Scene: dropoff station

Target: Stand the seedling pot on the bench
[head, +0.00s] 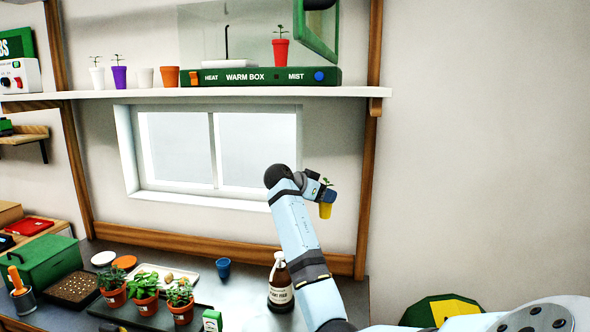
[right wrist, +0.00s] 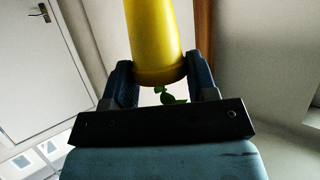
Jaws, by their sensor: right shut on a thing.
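A yellow seedling pot (head: 325,211) with a small green sprout is held up in the air, in front of the wall to the right of the window. My right gripper (head: 328,196) is shut on it near its rim, and its dark blue fingers cover part of the pot. In the right wrist view the yellow pot (right wrist: 155,38) sits between the two fingers, with green leaves (right wrist: 170,98) showing beyond its rim. My left gripper is in neither view.
A brown bottle (head: 280,285), a blue cup (head: 223,268), a pale tray (head: 150,274) and several potted plants (head: 146,292) stand on the bench. The shelf (head: 130,95) above carries small pots and a warm box (head: 260,77). Bare bench shows between the plants and bottle.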

